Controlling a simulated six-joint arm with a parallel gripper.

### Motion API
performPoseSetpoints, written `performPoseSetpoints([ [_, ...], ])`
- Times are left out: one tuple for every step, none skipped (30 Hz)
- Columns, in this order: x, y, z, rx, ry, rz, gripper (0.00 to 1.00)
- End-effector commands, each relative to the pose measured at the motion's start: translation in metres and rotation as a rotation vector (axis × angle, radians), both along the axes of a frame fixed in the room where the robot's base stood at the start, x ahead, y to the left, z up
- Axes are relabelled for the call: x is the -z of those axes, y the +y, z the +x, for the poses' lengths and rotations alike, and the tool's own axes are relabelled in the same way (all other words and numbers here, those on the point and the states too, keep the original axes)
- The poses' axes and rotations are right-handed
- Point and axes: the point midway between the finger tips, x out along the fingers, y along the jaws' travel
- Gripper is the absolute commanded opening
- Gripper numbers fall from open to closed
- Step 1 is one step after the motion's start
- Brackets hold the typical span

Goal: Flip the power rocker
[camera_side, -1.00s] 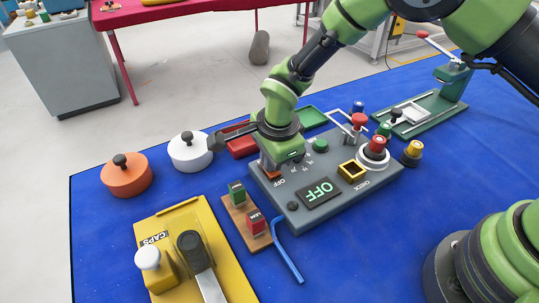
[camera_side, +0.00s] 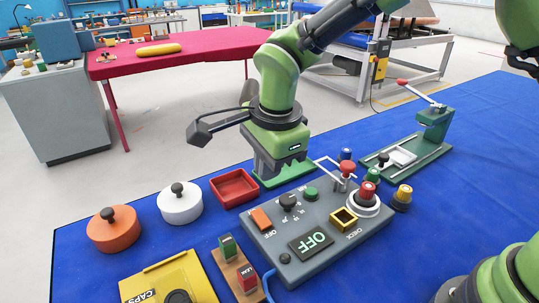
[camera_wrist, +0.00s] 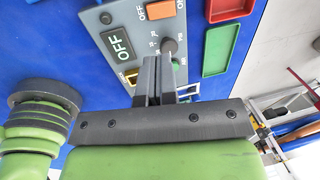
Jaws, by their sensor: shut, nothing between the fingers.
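The orange power rocker (camera_side: 260,218) sits at the left end of the grey control panel (camera_side: 293,238), beside an OFF label. The rocker also shows at the top of the wrist view (camera_wrist: 160,9). The panel's display (camera_side: 311,243) reads OFF in green. My gripper (camera_side: 268,172) is shut and empty, raised above the panel's back edge and apart from the rocker. In the wrist view its fingertips (camera_wrist: 158,58) lie together near the dark knob (camera_wrist: 169,46) and hide part of the panel.
A red tray (camera_side: 234,190) lies behind the panel, with white (camera_side: 180,204) and orange (camera_side: 113,231) lidded pots to the left. A safety bar and red button stand at the panel's right. A green press (camera_side: 420,145) stands farther right.

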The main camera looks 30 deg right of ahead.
Motion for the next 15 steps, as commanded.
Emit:
performPoseSetpoints([
  [-0.007,0.001,-0.001,0.000,-0.004,0.002,0.00],
  [-0.010,0.000,-0.001,0.000,-0.003,0.001,0.00],
  [-0.013,0.000,-0.002,0.001,-0.003,0.001,0.00],
  [-0.015,0.000,-0.002,0.001,-0.002,0.001,0.00],
  [-0.017,0.000,-0.003,0.001,-0.001,0.001,0.00],
  [-0.018,0.000,-0.003,0.001,0.000,0.000,0.00],
  [-0.019,0.000,-0.003,0.000,0.000,0.000,0.00],
  [-0.019,0.000,-0.003,0.000,0.000,0.000,0.00],
  [-0.019,0.000,-0.003,0.000,0.000,0.000,0.00],
  [-0.019,0.000,-0.003,0.000,0.001,0.000,0.00],
  [-0.019,0.000,-0.003,0.000,0.001,0.000,0.00],
  [-0.019,0.000,-0.003,0.000,0.001,0.000,0.00],
  [-0.019,0.000,-0.003,0.000,0.000,0.000,0.00],
  [-0.019,0.000,-0.003,0.000,0.000,0.000,0.00],
  [-0.019,0.000,-0.003,0.000,0.000,0.000,0.00],
])
